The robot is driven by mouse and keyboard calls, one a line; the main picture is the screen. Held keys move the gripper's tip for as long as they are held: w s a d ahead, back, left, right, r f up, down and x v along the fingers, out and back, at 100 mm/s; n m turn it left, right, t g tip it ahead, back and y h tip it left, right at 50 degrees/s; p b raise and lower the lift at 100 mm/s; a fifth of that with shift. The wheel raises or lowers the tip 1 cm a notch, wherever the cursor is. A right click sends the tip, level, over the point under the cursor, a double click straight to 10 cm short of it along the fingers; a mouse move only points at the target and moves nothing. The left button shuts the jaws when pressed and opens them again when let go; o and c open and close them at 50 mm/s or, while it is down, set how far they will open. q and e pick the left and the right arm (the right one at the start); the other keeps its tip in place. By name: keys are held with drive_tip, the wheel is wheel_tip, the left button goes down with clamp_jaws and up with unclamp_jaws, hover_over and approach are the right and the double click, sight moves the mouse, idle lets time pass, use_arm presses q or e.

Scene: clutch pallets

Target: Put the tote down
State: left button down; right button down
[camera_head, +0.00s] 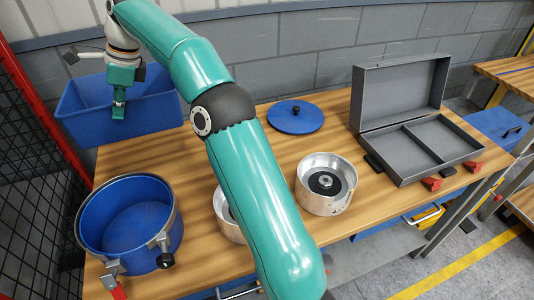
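The blue tote (82,124) is at the upper left, by the table's back left corner. It is open at the top and looks empty where I can see inside. My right arm reaches across the picture to it. My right gripper (118,104) points down at the tote, its fingers close together and appearing shut on its wall. The fingertips are small and partly hidden. I cannot tell whether the tote's underside touches anything. My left gripper is not in view.
The wooden table (270,150) holds an open blue drum (130,225), a blue lid (295,117), a metal clutch housing (326,185) and an open grey case (400,95). Another metal part (226,212) is partly behind my arm. A mesh fence (30,190) stands left.

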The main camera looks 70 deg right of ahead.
sight(130, 130)
drive_tip(key=shift+s+d+f, duration=0.1)
drive_tip(key=shift+d+f, duration=0.05)
wheel_tip(130, 130, down, 6)
drive_tip(key=b, duration=0.3)
drive_tip(key=shift+f, duration=0.1)
drive_tip(key=shift+f+b, duration=0.95)
drive_tip(key=shift+f, duration=5.95)
drive_tip(key=c, duration=1.3)
unclamp_jaws()
